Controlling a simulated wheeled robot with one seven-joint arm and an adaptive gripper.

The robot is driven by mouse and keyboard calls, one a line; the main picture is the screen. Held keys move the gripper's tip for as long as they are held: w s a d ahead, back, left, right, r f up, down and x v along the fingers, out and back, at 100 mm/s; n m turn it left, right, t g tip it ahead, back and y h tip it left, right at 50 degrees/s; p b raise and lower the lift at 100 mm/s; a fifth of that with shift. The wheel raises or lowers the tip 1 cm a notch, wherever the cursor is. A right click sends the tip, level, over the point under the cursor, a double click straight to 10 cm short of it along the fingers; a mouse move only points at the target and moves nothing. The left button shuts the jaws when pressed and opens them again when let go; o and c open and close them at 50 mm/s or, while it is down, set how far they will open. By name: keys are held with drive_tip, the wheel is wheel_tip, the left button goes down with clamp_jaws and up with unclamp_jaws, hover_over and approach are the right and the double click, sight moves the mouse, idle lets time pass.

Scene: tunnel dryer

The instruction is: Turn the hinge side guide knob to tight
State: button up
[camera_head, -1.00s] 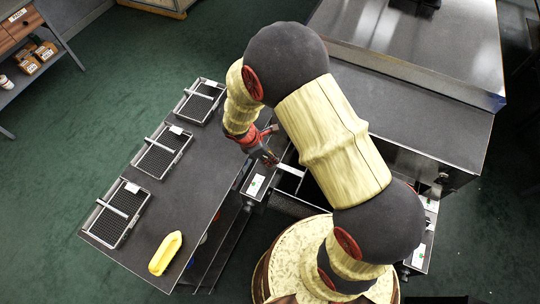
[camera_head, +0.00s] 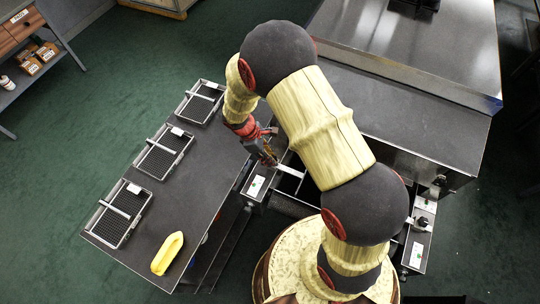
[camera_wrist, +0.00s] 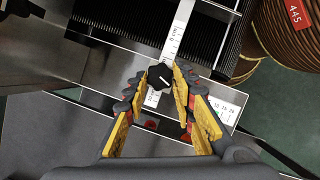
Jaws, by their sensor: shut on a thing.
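The guide knob (camera_wrist: 158,77) is a small black knob with a white pointer line, in the middle of the wrist view. My gripper (camera_wrist: 161,84) has its two yellow-padded fingers on either side of the knob and is shut on it. A white scale strip (camera_wrist: 178,35) marked in cm runs away from the knob. A second white label with numbers (camera_wrist: 226,114) lies right of the fingers. In the head view my gripper (camera_head: 272,161) is at the near end of the metal machine, and the knob is hidden there. The tight marking cannot be read.
A dark table (camera_head: 189,205) to the left holds several wire mesh trays (camera_head: 162,151) and a yellow boat-shaped object (camera_head: 167,253). The large grey machine (camera_head: 425,120) fills the right.

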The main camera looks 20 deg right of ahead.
drive_tip(key=m, duration=0.2)
drive_tip(key=m+g, duration=0.1)
drive_tip(key=shift+w+d+m+y+p, duration=0.15)
drive_tip(key=shift+m+y+p, duration=0.2)
drive_tip(key=shift+m+y, duration=0.05)
drive_tip(key=m, duration=0.1)
drive_tip(key=m+g+y, duration=0.1)
drive_tip(key=m, duration=0.1)
drive_tip(key=shift+w+d+m, duration=0.15)
drive_tip(key=shift+m, duration=0.15)
drive_tip(key=m+y, duration=0.1)
drive_tip(key=m, duration=0.2)
drive_tip(key=m+y+p, duration=0.1)
drive_tip(key=m, duration=0.1)
drive_tip(key=shift+d+m+g, duration=0.2)
drive_tip(key=shift+m+g, duration=0.2)
drive_tip(key=o, duration=1.2)
drive_tip(key=shift+c, duration=0.2)
drive_tip(key=v, duration=1.2)
drive_tip(key=shift+d, duration=0.2)
